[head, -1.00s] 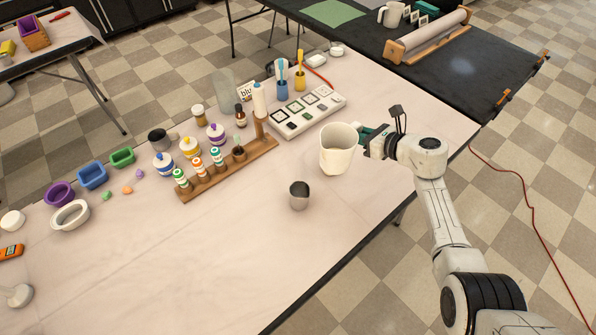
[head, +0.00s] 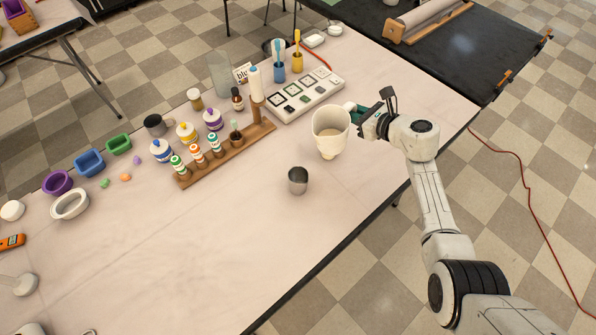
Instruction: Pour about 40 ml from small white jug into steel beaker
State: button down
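The small white jug (head: 331,144) is near the right edge of the light table, its open mouth facing up and towards me. A pale tan surface shows inside it; I cannot tell how much it holds. My gripper (head: 357,116) is at the jug's right side and looks shut on it, with the fingertips mostly hidden. Whether the jug's base touches the table is unclear. The steel beaker (head: 298,181) stands upright on the table, below and left of the jug in the picture and apart from it. Its inside looks grey, its contents unclear.
A wooden rack (head: 228,155) with small bottles stands left of the beaker. A pale tray with dark squares (head: 305,97) lies behind the jug. Coloured bowls (head: 90,163) sit at the far left. The table front around the beaker is clear.

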aim_at(334, 112)
jog(key=s+a+n, duration=0.1)
jog(key=s+a+r+n+t+h+p, duration=0.1)
jog(key=shift+s+a+r+n, duration=0.1)
jog(key=shift+a+r+n, duration=0.15)
jog(key=shift+n, duration=0.05)
jog(key=shift+s+a+r+n+t+h+p, duration=0.45)
jog(key=shift+s+a+r+n+p, duration=0.2)
jog(key=shift+a+r, duration=0.2)
jog(key=shift+s+a+f+n+b, duration=0.1)
jog(key=shift+s+n+b, duration=0.05)
jog(key=shift+n+b, duration=0.15)
jog(key=shift+s+a+r+n+t+h+b, duration=0.15)
jog(key=shift+s+a+r+n+t+b, duration=0.15)
jog(key=shift+a+n+t+b, duration=0.15)
jog(key=shift+s+a+r+n+t+h+b, duration=0.1)
jog(key=shift+s+a+r+n+t+b, duration=0.15)
jog(key=shift+n+b, duration=0.25)
jog(key=shift+s+a+n+b, duration=0.15)
jog(key=shift+a+n+b, duration=0.1)
jog(key=shift+n+b, duration=0.1)
jog(key=shift+s+a+r+n+t+b, duration=0.1)
jog(key=shift+s+a+n+t+b, duration=0.2)
jog(key=shift+b, duration=0.2)
jog(key=shift+s+a+r+n+t+b, duration=0.35)
jog(key=shift+s+a+r+n, duration=0.15)
jog(key=shift+a+r+n, duration=0.25)
jog(key=shift+s+a+r+n+t+b, duration=0.3)
jog(key=shift+s+a+r+n+b, duration=0.15)
jog(key=shift+r+n, duration=0.15)
dwell(1.3)
